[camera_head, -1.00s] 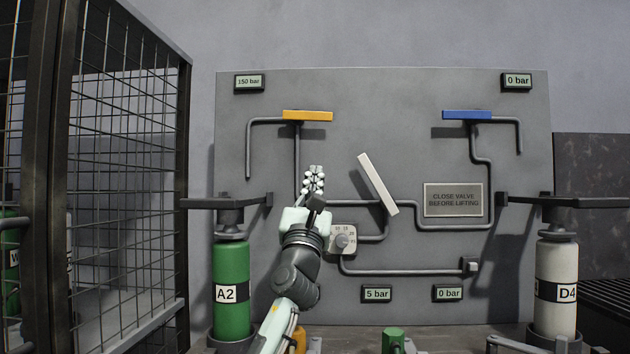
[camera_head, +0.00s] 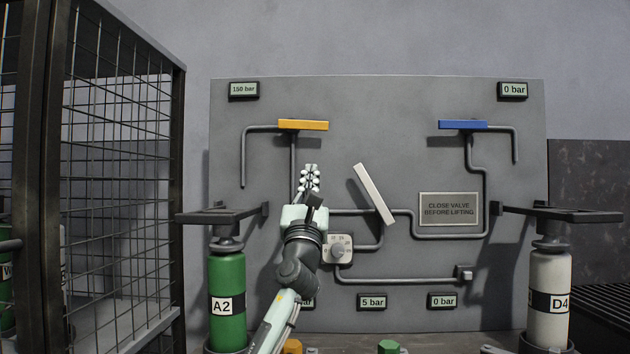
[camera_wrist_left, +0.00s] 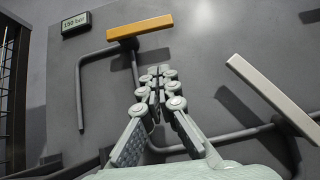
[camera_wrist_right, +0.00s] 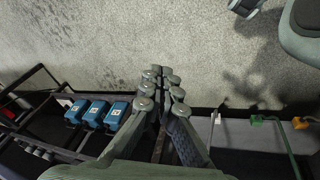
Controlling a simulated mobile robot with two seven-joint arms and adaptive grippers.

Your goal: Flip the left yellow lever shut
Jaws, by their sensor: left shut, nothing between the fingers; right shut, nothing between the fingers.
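The yellow lever (camera_head: 303,125) is a flat bar lying level at the upper left of the grey panel, across the top of a pipe. It also shows in the left wrist view (camera_wrist_left: 140,27). My left gripper (camera_head: 311,170) is shut and empty, pointing up below the lever and apart from it in the picture. In the left wrist view its fingertips (camera_wrist_left: 158,72) lie below the lever, beside the pipe. My right gripper (camera_wrist_right: 160,72) is shut and empty, and shows only in its own wrist view, over the floor.
A tilted white lever (camera_head: 374,194) is right of my left gripper, and a blue lever (camera_head: 462,125) is at the upper right. A green cylinder A2 (camera_head: 228,280) and a mesh cage (camera_head: 120,150) stand left. Blue boxes (camera_wrist_right: 95,113) show in the right wrist view.

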